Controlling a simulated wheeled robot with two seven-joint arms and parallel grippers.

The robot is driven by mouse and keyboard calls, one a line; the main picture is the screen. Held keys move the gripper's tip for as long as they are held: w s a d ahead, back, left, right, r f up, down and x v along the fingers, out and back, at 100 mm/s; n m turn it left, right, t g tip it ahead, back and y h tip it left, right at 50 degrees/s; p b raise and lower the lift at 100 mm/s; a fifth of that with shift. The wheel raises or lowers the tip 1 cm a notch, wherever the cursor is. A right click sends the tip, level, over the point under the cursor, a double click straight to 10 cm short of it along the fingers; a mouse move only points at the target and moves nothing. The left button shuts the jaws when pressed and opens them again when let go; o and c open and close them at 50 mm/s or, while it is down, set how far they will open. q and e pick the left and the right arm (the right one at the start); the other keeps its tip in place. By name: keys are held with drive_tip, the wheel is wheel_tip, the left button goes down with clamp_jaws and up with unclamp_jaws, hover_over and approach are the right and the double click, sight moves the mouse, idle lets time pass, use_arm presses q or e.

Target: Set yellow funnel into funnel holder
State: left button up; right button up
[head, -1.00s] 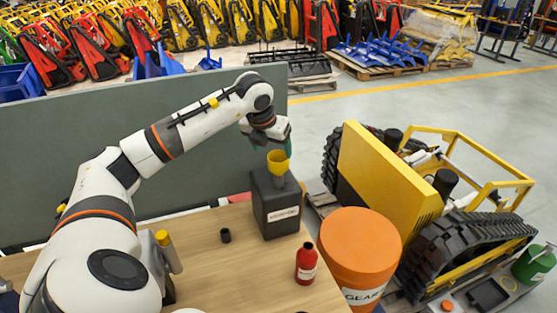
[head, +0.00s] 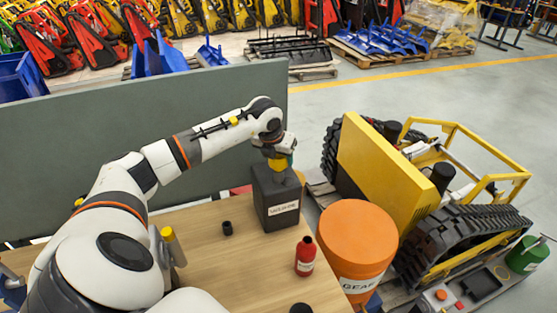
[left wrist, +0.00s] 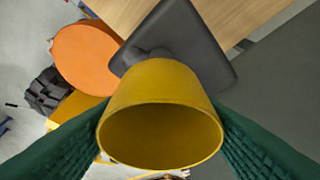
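The yellow funnel (head: 278,164) is at the top of a black canister (head: 276,202) with a white label, mouth up. In the left wrist view the funnel (left wrist: 160,120) fills the space between the green fingers, its wide mouth toward the camera and the dark canister (left wrist: 180,45) behind it. My left gripper (head: 281,153) is lowered over the funnel. The fingers lie close against both sides, but I cannot tell whether they grip it. The funnel's spout is hidden. I cannot make out which thing is the funnel holder. My right gripper is not in view.
On the wooden table are a small black cup (head: 227,228), a red bottle (head: 305,256) and a yellow-topped piece (head: 168,234) beside my left arm. An orange drum (head: 357,240) stands at the right. A grey panel (head: 80,170) rises behind the table.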

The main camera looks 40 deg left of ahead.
use_arm(q)
drive_tip(key=c, duration=0.5)
wheel_tip(320, 180, up, 9)
drive_tip(key=b, duration=0.3)
drive_tip(key=shift+f, duration=0.1)
drive_tip(key=shift+s+a, duration=0.1)
drive_tip(key=shift+a, duration=0.05)
drive_tip(key=s+a+f+n+g+y+b, duration=0.1)
drive_tip(key=s+a+f+n, duration=0.2)
drive_tip(key=s+f+n, duration=0.1)
drive_tip(key=s+a+f+n+g+b, duration=0.1)
drive_tip(key=s+a+f+n, duration=0.2)
drive_tip(key=s+f, duration=0.3)
drive_tip(key=s+a+f+n+g+y+b, duration=0.1)
drive_tip(key=s+a+f+n, duration=0.2)
drive_tip(key=f, duration=0.5)
drive_tip(key=shift+s+n+y, duration=0.3)
drive_tip(key=shift+s+n, duration=0.6)
drive_tip(key=shift+s, duration=0.2)
